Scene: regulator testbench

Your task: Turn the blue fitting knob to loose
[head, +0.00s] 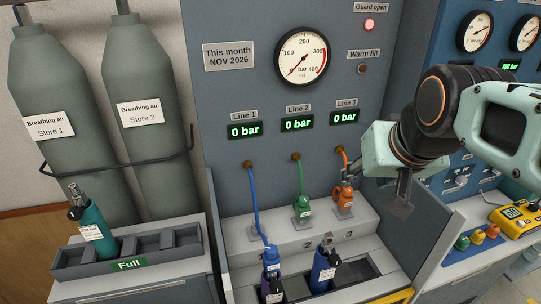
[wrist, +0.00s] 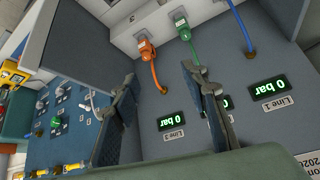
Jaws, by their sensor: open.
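The blue fitting (head: 271,253) is at the lower middle of the head view, at the lower end of the blue hose (head: 253,200) from Line 1. It sits on top of a dark cylinder (head: 273,289) in the bench rack. Its knob is too small to make out, and I cannot tell its setting. My gripper (head: 397,207) is open and empty, well up and right of the blue fitting, just right of the orange fitting. In the wrist view the open fingers (wrist: 165,85) show with nothing between them; the blue fitting is not visible there.
The green fitting (head: 303,211) and orange fitting (head: 344,200) stand on the step; they also show in the wrist view. A second dark blue cylinder (head: 324,268) stands right of the blue fitting. A teal cylinder (head: 92,235) stands in the "Full" rack (head: 66,262). Line displays read 0 bar.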

